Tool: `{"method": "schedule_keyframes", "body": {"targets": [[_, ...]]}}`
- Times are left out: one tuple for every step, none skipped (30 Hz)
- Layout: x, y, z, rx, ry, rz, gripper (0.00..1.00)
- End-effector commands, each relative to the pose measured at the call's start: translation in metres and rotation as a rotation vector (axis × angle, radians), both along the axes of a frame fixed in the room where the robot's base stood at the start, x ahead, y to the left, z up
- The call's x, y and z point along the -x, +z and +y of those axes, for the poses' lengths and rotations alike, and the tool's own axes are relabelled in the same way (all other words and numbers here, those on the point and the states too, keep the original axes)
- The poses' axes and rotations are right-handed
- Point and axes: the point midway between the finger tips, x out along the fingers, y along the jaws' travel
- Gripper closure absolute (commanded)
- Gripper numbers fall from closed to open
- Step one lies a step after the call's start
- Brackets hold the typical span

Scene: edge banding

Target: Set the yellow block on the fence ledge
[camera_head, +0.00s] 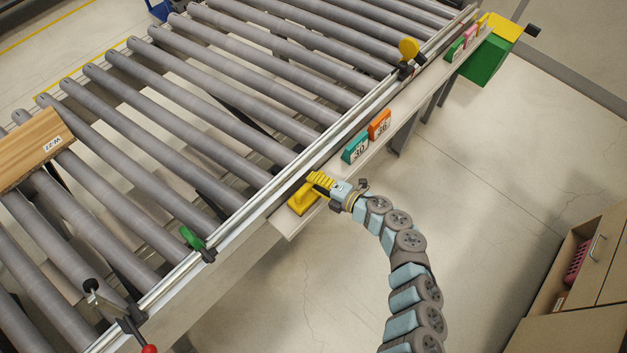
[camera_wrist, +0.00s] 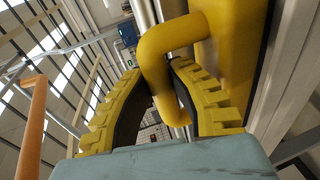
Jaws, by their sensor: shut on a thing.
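The yellow block (camera_head: 303,200) is at the near end of the pale fence ledge (camera_head: 285,222), beside the metal fence rail. In the head view I cannot tell whether it rests on the ledge or is just above it. My gripper (camera_head: 318,183), with ridged yellow fingers, reaches it from the right. In the wrist view the yellow block (camera_wrist: 220,50) fills the upper right, and its rounded handle passes between the two fingers of my gripper (camera_wrist: 165,85). The fingers are shut on this handle. The block's underside is hidden.
Teal (camera_head: 355,147) and orange (camera_head: 379,125) numbered blocks stand farther along the ledge. More coloured blocks stand near its far end, by a green box (camera_head: 487,60). Roller conveyor (camera_head: 200,120) lies left of the fence, with a wooden board (camera_head: 35,150). A cabinet (camera_head: 575,290) stands lower right.

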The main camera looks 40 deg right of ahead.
Motion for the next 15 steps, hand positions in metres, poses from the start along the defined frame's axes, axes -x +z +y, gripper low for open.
{"method": "schedule_keyframes", "body": {"targets": [[-0.0001, -0.0010, 0.0001, 0.000, 0.000, 0.000, 0.75], [-0.0001, -0.0004, 0.0001, 0.000, 0.000, 0.000, 0.66], [-0.0001, -0.0004, 0.0001, 0.000, 0.000, 0.000, 0.57], [-0.0001, -0.0003, 0.0001, 0.000, 0.000, 0.000, 0.57], [-0.0001, -0.0004, 0.0002, 0.000, 0.001, 0.000, 0.57], [-0.0001, -0.0004, 0.0001, 0.000, 0.000, 0.000, 0.57], [-0.0001, -0.0004, 0.0001, 0.000, 0.000, 0.000, 0.57], [-0.0001, -0.0004, 0.0001, 0.000, 0.000, 0.000, 0.57], [0.0000, -0.0004, 0.0001, 0.000, 0.000, 0.000, 0.57], [0.0000, -0.0005, 0.0001, 0.000, 0.000, 0.000, 0.57], [0.0000, -0.0003, 0.0001, 0.000, 0.000, 0.000, 0.57], [0.0000, 0.0001, 0.0002, 0.000, 0.000, 0.000, 0.57], [-0.0001, 0.0008, 0.0001, 0.000, 0.000, 0.000, 0.57], [-0.0001, 0.0018, 0.0001, 0.000, 0.000, 0.000, 0.57], [-0.0001, 0.0037, 0.0001, 0.000, 0.000, 0.000, 0.57]]}}
